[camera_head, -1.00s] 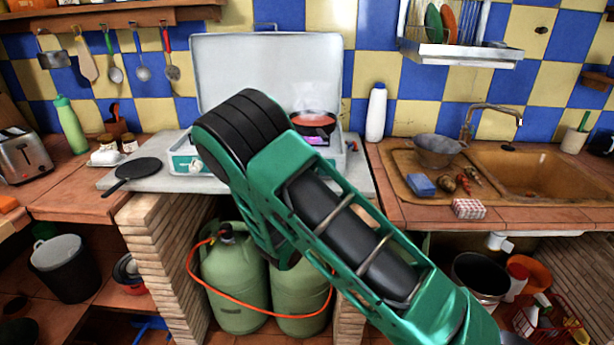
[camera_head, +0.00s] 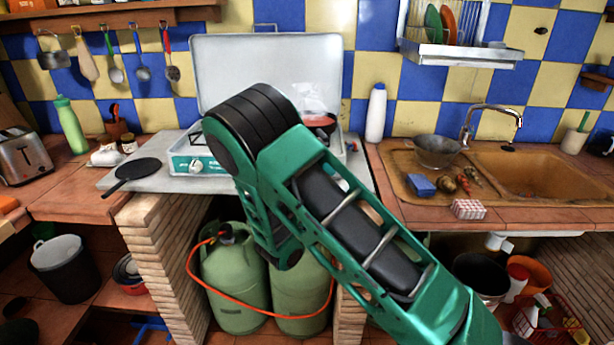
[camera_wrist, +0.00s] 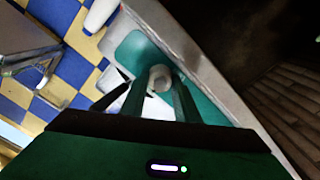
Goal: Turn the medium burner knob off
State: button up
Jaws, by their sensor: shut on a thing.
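The camping stove (camera_head: 180,164) has a teal front and a raised grey lid, and stands on the counter. A white knob (camera_head: 195,166) shows at the left of its front. In the wrist view my gripper (camera_wrist: 159,84) is at the teal front, its fingers shut on a pale round knob (camera_wrist: 160,76). I cannot tell from the markings which burner this knob serves. In the head view my green arm hides the gripper, the held knob and the middle of the stove. A pan with red contents (camera_head: 322,120) stands on the stove's right side, partly hidden.
A black flat pan (camera_head: 138,168) lies on the slab left of the stove. Green gas bottles (camera_head: 236,290) with an orange hose stand below the slab.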

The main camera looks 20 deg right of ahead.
jog(key=shift+s+f+m, duration=0.1)
jog(key=shift+f+m, duration=0.2)
jog(key=shift+m, duration=0.6)
jog(key=shift+a, duration=0.1)
jog(key=o, duration=1)
jog(key=shift+o, duration=0.2)
jog(key=shift+r, duration=0.1)
jog(key=v, duration=1)
jog(key=shift+s, duration=0.25)
